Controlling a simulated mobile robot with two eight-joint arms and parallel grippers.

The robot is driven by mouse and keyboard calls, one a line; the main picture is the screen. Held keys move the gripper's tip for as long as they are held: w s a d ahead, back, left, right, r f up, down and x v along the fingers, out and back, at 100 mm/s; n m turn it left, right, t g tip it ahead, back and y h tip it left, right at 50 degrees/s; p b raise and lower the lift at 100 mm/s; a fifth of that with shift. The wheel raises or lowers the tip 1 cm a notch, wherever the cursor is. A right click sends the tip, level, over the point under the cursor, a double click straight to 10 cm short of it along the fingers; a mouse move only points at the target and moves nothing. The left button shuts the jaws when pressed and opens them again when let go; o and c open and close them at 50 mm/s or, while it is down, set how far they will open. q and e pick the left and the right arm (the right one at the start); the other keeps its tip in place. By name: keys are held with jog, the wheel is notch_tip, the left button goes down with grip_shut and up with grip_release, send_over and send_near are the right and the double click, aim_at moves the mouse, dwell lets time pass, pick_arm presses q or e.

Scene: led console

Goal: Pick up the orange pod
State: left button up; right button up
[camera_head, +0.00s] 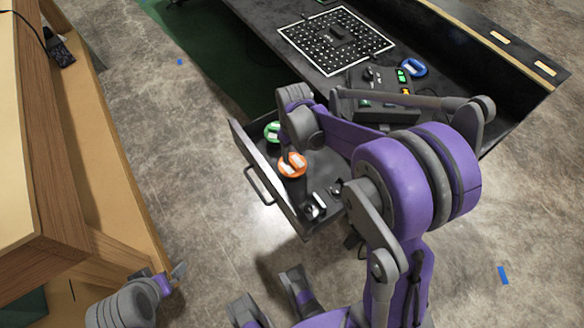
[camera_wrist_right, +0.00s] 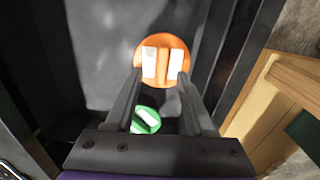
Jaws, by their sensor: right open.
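The orange pod (camera_head: 293,171) is a round orange disc with white patches and a raised orange bar, lying in the open dark drawer (camera_head: 248,150). In the right wrist view the orange pod (camera_wrist_right: 161,62) is just beyond the fingertips, its bar between the two finger lines. My right gripper (camera_wrist_right: 159,76) is open and empty, pointing down over the drawer; contact with the pod cannot be told. In the head view my right gripper (camera_head: 288,156) partly covers the pod's upper edge. My left gripper (camera_head: 166,279) is at lower left, away from the drawer; its jaw opening is unclear.
A green pod (camera_head: 271,132) lies in the drawer close by, also in the wrist view (camera_wrist_right: 146,119). Small dark and white items (camera_head: 316,207) lie at the drawer's near end. A blue pod (camera_head: 414,67) and lit console (camera_head: 375,82) are on the table. A wooden table (camera_head: 60,200) stands left.

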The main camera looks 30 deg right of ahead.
aim_at(293, 162)
notch_tip(293, 162, down, 3)
jog(key=shift+a+f, duration=0.15)
jog(key=shift+f, duration=0.05)
grip_shut()
